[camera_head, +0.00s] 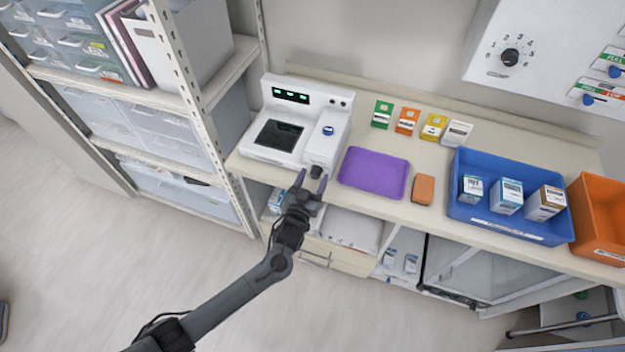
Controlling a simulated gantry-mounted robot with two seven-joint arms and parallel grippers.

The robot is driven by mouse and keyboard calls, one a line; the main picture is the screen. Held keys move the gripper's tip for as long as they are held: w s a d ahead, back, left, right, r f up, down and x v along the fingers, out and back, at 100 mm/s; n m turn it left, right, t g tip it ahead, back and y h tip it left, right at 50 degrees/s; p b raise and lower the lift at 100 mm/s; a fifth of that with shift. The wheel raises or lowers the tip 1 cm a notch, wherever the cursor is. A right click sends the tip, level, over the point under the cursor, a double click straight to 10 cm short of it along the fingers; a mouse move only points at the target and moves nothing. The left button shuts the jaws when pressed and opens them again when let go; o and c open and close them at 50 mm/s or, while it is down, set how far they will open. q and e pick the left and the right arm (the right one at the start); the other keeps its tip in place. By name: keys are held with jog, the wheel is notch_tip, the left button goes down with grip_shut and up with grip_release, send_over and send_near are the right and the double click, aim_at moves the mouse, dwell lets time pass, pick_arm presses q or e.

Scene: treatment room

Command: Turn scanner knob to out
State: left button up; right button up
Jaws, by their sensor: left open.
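The scanner (276,110) is a white device on the counter at the left. It has a dark square window, a small green-lit display and a blue round button (328,130) on top. A small dark knob (316,171) sticks out at its front right edge; its setting is too small to read. My left gripper (311,178) is open right at this knob, with one finger on each side of it. I cannot tell whether the fingers touch the knob. My right gripper is out of view.
A purple tray (374,170) and an orange-brown block (423,189) lie right of the scanner. Several small boxes stand behind. A blue bin (505,226) and an orange bin (598,205) are further right. A wall panel has a numbered black dial (510,57). Shelving (222,135) stands close left.

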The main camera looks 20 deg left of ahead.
pick_arm(q)
jog(key=shift+c, duration=0.2)
jog(key=c, duration=1)
